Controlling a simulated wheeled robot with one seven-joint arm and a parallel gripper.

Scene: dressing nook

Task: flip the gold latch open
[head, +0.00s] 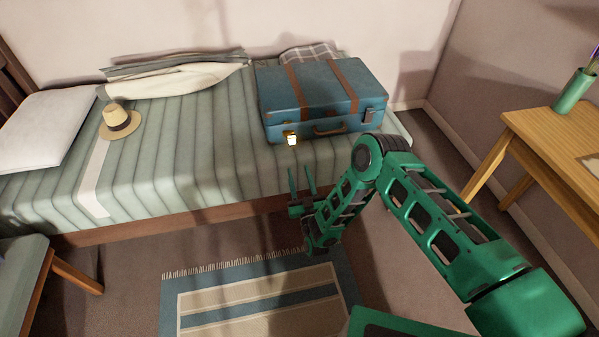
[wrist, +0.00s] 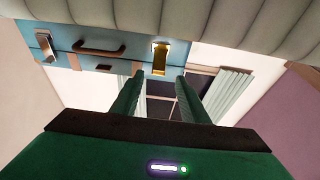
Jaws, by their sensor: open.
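A blue suitcase (head: 318,97) with brown straps lies shut on the bed. Its gold latch (head: 291,139) is on the front face, near the left corner, and looks bright. In the wrist view, which is upside down, the gold latch (wrist: 160,57) shows just beyond the fingertips, centred between them. I cannot tell whether the latch is flipped. My gripper (head: 301,172) is open and empty, in front of the bed's edge, below and apart from the latch. Its two fingers also show in the wrist view (wrist: 160,78).
A silver latch (head: 369,116) and a brown handle (head: 328,130) are also on the suitcase front. The bed (head: 200,150) bears a straw hat (head: 119,121), a pillow (head: 45,128) and folded cloths (head: 180,75). A wooden table (head: 560,140) stands right. A rug (head: 250,300) lies on the floor.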

